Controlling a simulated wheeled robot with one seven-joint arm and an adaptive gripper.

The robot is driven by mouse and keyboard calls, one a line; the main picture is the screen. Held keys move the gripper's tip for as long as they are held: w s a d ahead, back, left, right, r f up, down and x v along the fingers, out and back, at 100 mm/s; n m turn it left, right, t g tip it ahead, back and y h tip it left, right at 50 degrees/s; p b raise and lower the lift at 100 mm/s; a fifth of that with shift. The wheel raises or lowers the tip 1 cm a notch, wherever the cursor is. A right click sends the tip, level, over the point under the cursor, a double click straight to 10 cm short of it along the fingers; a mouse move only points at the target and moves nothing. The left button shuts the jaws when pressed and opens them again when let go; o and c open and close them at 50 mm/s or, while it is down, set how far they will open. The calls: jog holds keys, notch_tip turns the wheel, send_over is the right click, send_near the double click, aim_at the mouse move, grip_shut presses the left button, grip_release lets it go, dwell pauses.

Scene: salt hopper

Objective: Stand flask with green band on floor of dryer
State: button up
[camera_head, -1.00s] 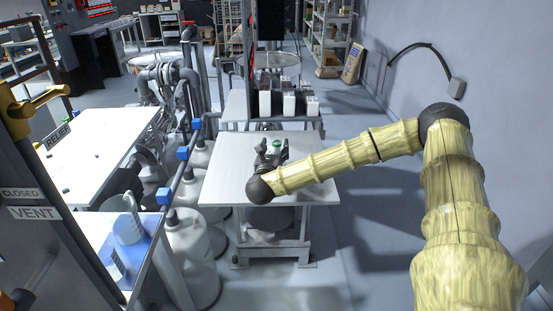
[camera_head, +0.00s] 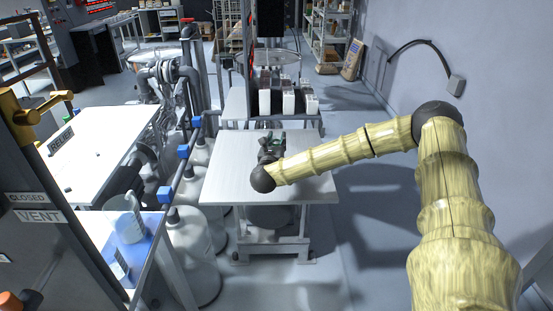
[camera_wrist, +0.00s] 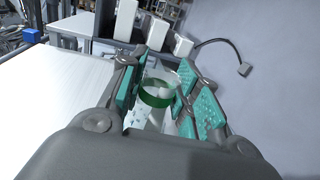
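The flask with the green band (camera_wrist: 157,94) is clear glass and stands between the fingers of my gripper (camera_wrist: 163,82) in the wrist view. One teal-padded finger is on its left and two are on its right. The pads sit very close to the flask; I cannot tell whether they press on it. In the head view my gripper (camera_head: 271,146) is low over the far middle of the white table (camera_head: 225,175), and the flask there is mostly hidden by the fingers. I cannot make out a dryer for certain in either view.
White box-like containers (camera_head: 288,101) stand on a shelf just behind the table. A beaker (camera_head: 124,222) is on a blue mat at the lower left. Pipes and pale tanks (camera_head: 195,250) line the table's left side. The floor to its right is clear.

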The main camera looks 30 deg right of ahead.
grip_shut()
jog(key=shift+r, duration=0.15)
